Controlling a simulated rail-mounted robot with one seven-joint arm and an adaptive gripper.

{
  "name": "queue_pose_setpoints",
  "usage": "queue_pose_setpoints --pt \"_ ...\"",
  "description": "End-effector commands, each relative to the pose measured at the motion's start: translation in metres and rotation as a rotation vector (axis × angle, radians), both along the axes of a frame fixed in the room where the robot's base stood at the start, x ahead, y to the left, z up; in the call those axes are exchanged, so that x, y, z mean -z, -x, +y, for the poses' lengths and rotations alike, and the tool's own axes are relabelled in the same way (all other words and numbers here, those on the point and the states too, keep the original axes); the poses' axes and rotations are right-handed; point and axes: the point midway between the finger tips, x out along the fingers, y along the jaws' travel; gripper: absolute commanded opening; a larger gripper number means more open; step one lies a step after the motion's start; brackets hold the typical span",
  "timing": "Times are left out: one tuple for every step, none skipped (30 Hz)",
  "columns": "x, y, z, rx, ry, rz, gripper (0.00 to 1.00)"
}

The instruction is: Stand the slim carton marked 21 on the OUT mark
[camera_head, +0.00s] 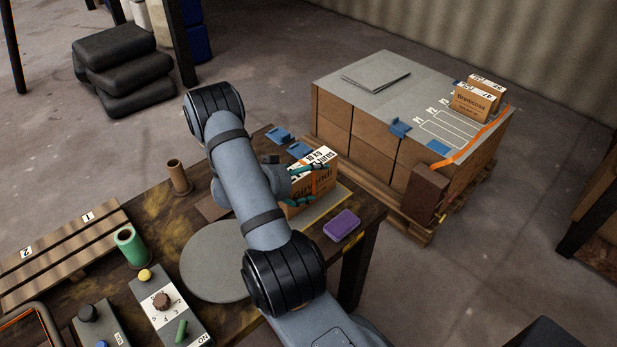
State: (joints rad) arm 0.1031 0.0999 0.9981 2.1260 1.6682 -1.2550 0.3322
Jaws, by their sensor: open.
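A brown carton (322,181) with black lettering and white labels on top stands at the right end of the dark table, on a yellow-edged patch (338,204). My gripper (303,186) is at this carton, its teal fingertips apart, one near the top and one lower down. My arm hides part of both, and I cannot tell whether the fingers touch it. Two more cartons with white top labels (475,98) stand close together on the pallet stack's far right corner. I cannot read a 21 on any carton, nor find the word OUT.
The pallet stack (360,141) has a grey top with white outlined slots, blue corner pieces and an orange strap. A purple block (342,225), a round grey plate (212,262), a brown tube (178,178), a green cup (130,247) and a control box (168,305) are on the table.

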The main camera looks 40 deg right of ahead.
Motion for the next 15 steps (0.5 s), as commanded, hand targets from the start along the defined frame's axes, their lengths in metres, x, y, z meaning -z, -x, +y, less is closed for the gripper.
queue_pose_setpoints --pt "0.000 0.000 0.000 0.000 0.000 0.000 0.84" --pt "0.000 0.000 0.000 0.000 0.000 0.000 0.84" --pt "0.000 0.000 0.000 0.000 0.000 0.000 0.84" --pt "0.000 0.000 0.000 0.000 0.000 0.000 0.84" --pt "0.000 0.000 0.000 0.000 0.000 0.000 0.84" --pt "0.000 0.000 0.000 0.000 0.000 0.000 0.84" --pt "0.000 0.000 0.000 0.000 0.000 0.000 0.84" --pt "-0.001 0.000 0.000 0.000 0.000 0.000 0.84" --pt "-0.003 0.000 0.000 0.000 0.000 0.000 0.84" --pt "-0.006 0.000 0.000 0.000 0.000 0.000 0.84" --pt "-0.006 -0.001 0.002 -0.002 0.000 -0.001 0.84" --pt "-0.007 -0.001 0.007 -0.002 0.000 -0.002 0.84" --pt "-0.009 -0.001 0.011 -0.003 0.001 -0.003 0.84" --pt "-0.011 -0.001 0.016 -0.004 0.000 -0.003 0.84" --pt "-0.015 0.000 0.023 -0.004 0.000 -0.003 0.84"
